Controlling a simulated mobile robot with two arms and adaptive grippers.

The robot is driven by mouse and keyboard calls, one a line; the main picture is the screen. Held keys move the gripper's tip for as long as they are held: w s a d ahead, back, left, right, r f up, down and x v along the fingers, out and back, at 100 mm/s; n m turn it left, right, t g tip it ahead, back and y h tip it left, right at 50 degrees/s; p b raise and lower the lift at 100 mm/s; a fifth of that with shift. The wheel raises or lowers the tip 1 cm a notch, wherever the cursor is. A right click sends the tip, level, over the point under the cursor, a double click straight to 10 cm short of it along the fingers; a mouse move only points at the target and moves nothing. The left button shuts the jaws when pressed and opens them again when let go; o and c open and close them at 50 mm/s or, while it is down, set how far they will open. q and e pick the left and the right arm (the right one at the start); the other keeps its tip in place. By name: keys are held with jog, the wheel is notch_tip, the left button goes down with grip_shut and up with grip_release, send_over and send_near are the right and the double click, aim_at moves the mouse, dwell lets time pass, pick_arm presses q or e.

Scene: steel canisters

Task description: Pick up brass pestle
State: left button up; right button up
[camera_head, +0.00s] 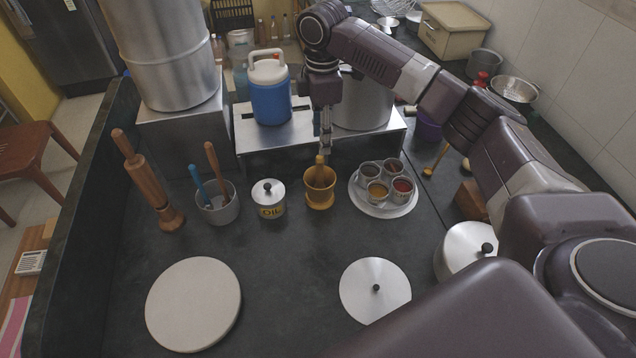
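The brass pestle (319,172) stands nearly upright in the brass mortar (320,199), its handle rising above the rim and its lower end hidden inside. My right gripper (325,148) points straight down just above the top of the pestle. Its fingers show as a narrow pair seen edge-on, so I cannot tell how wide they are apart or whether they touch the pestle. My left gripper is not in view.
Left of the mortar are the oil canister (269,198) and a grey cup with utensils (218,207). A plate of spice cups (384,207) is close on the right. Behind stands a steel platform (268,137) with a blue jug (270,92).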

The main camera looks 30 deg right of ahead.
aim_at(320, 167)
jog(key=shift+f+b, duration=0.55)
jog(key=shift+f, duration=0.4)
jog(key=shift+w+f+b, duration=0.2)
jog(key=shift+f+b, duration=0.4)
jog(key=shift+f, duration=0.2)
notch_tip(320, 167, down, 2)
jog(key=shift+p, duration=0.3)
notch_tip(320, 167, down, 4)
jog(key=shift+s+a+f+p, duration=0.15)
jog(key=shift+f+p, duration=0.1)
jog(key=shift+p, duration=0.65)
jog(key=shift+f, duration=0.55)
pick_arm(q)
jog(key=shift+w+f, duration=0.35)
pick_arm(e)
grip_shut()
